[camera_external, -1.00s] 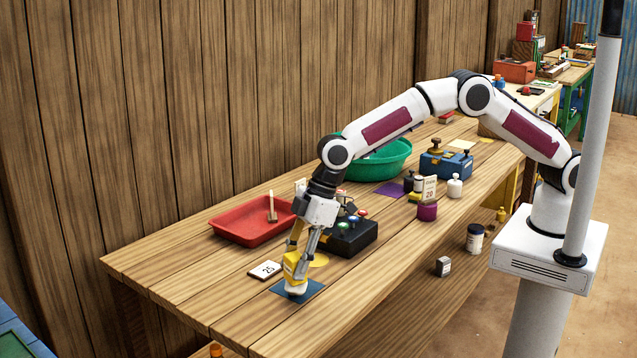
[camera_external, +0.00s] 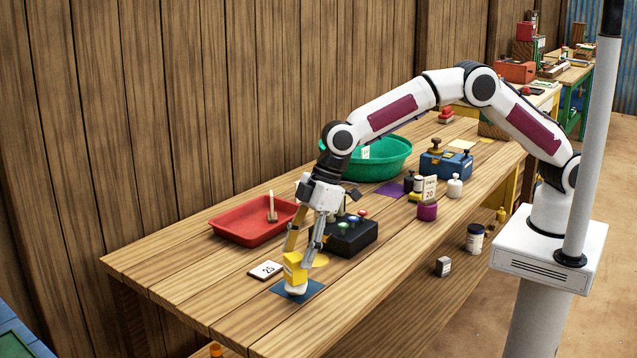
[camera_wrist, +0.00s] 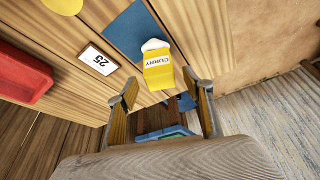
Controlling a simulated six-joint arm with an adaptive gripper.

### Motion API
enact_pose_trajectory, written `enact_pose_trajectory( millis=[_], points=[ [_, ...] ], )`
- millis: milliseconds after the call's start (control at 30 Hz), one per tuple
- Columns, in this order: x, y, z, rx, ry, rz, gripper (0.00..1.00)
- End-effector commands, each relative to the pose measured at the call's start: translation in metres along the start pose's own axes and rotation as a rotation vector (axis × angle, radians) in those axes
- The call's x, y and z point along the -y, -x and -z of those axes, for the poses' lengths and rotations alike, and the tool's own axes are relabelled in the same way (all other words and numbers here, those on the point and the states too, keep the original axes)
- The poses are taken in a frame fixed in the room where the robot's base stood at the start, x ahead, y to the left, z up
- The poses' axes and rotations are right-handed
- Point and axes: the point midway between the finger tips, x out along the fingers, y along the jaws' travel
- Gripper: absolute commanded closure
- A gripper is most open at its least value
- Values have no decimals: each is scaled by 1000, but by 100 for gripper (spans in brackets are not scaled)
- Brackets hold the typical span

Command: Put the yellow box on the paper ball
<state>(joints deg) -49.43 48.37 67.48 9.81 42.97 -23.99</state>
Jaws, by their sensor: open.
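The yellow box (camera_external: 295,270), marked "CURRY" in the wrist view (camera_wrist: 158,75), rests on the white paper ball (camera_external: 296,290). The ball also shows in the wrist view (camera_wrist: 154,44) at the box's far end, and lies on a blue square mat (camera_external: 313,288). My gripper (camera_external: 303,250) is open just above the box. In the wrist view its fingertips (camera_wrist: 160,85) are apart, one on each side of the box's near end, with gaps visible. Most of the ball is hidden under the box.
A white card marked 25 (camera_external: 265,270) lies left of the mat. A red tray (camera_external: 235,231) and a black box with coloured buttons (camera_external: 352,240) stand behind. A yellow disc (camera_external: 319,260) lies near my fingers. The table's front-left is clear.

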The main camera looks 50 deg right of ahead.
Motion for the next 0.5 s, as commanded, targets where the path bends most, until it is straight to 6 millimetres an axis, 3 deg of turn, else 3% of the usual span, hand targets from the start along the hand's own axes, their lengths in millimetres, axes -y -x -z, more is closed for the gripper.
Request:
enact_pose_trajectory(
  millis=[500],
  points=[
    [0,71,0,0,0,0,49]
  ],
)
